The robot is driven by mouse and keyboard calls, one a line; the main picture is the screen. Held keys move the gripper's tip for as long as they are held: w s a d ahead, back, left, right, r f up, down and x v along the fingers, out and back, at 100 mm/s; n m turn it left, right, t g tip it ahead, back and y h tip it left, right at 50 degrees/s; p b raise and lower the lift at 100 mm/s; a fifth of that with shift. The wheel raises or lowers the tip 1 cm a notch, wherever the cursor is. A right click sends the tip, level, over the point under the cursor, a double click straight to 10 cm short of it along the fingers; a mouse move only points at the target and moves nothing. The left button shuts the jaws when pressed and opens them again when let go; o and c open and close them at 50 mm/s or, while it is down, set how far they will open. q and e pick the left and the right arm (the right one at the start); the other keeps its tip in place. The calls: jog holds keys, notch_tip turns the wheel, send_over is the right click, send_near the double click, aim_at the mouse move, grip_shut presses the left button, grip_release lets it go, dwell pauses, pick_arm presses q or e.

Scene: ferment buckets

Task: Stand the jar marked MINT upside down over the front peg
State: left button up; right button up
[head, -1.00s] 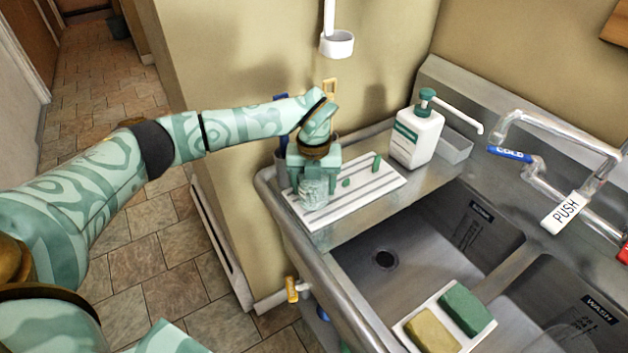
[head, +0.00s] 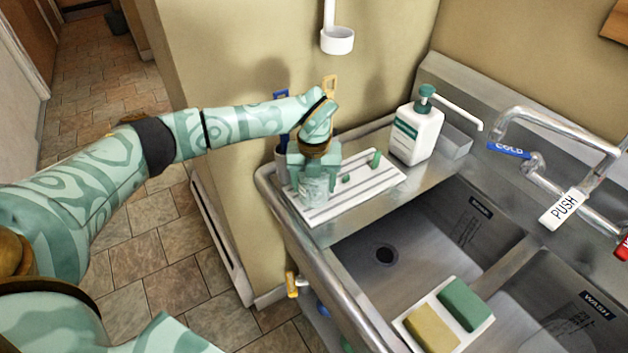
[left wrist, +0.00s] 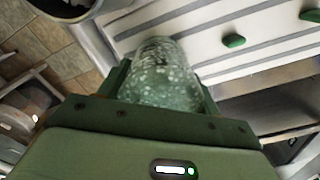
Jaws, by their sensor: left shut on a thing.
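My left gripper (head: 313,172) is shut on a clear, speckled glass jar (head: 314,192) at the left end of the white striped drying rack (head: 352,197). The jar also shows between the fingers in the left wrist view (left wrist: 160,78). I cannot read any marking on it, and I cannot tell whether its base touches the rack. Two green pegs show to the right of the jar: a short one (head: 346,178) and a taller one (head: 375,159). Any peg under the jar is hidden. My right gripper is not in view.
A white soap bottle with a green pump (head: 416,132) stands behind the rack on the steel counter. Sink basins (head: 400,245) lie to the right, with a tray of sponges (head: 408,325) at the front. A container with brushes (head: 281,160) stands left of the gripper.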

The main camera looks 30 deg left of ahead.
pick_arm(q)
jog(key=shift+f, duration=0.25)
jog(key=o, duration=1.2)
jog(key=shift+c, duration=0.2)
jog(key=shift+o, duration=1.2)
jog(key=shift+r, duration=0.15)
jog(key=shift+r+p, duration=0.9)
jog(key=shift+r+p, duration=0.9)
jog(key=shift+r, duration=0.1)
